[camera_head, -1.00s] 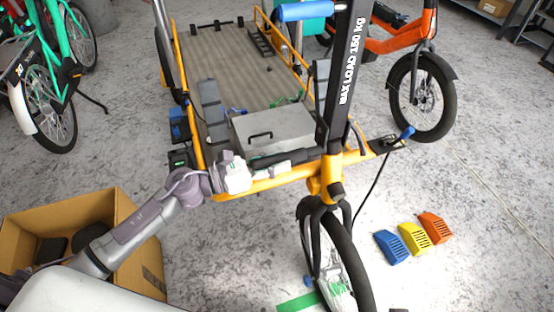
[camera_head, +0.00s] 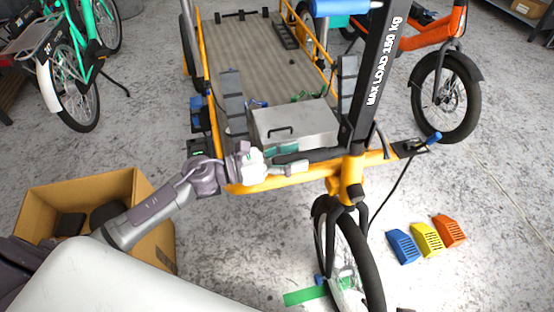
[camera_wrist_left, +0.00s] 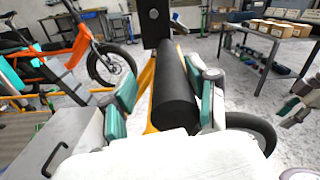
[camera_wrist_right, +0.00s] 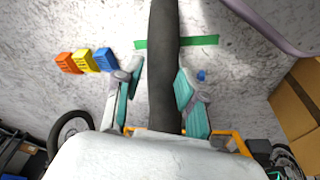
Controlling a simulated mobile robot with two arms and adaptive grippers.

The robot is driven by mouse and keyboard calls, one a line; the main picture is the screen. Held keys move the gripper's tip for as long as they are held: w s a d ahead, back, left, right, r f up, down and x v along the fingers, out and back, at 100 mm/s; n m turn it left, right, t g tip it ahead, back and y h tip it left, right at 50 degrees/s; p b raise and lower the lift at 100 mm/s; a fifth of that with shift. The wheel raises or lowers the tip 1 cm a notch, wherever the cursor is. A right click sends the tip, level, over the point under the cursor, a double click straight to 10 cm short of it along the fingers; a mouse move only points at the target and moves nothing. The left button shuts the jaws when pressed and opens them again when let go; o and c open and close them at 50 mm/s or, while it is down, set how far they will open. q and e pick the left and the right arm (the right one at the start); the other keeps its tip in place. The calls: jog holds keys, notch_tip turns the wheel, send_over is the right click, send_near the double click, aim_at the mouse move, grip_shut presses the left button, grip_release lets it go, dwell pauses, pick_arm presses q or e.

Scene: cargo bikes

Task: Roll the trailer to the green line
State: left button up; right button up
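The trailer (camera_head: 285,70) has a flat bed, a yellow frame and a black front wheel (camera_head: 352,250). A black upright post marked "MAX LOAD 150 kg" (camera_head: 378,75) rises at its front. The green line (camera_head: 300,297) lies on the floor by the wheel; in the right wrist view it (camera_wrist_right: 205,40) shows on both sides of the tyre (camera_wrist_right: 164,60). My left gripper (camera_head: 290,167) is at the trailer's front; in its wrist view the open fingers (camera_wrist_left: 163,100) flank a black bar (camera_wrist_left: 175,90). My right gripper (camera_wrist_right: 158,82) has its fingers apart, one on each side of the tyre.
A grey metal case (camera_head: 295,122) sits at the bed's front. Blue (camera_head: 403,246), yellow (camera_head: 426,238) and orange (camera_head: 449,231) wedges lie right of the wheel. A cardboard box (camera_head: 150,215) stands left. An orange bike (camera_head: 440,75) and green bikes (camera_head: 70,75) stand behind.

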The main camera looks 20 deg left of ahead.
pick_arm(q)
jog(key=v, duration=1.1)
jog(key=shift+s, duration=0.4)
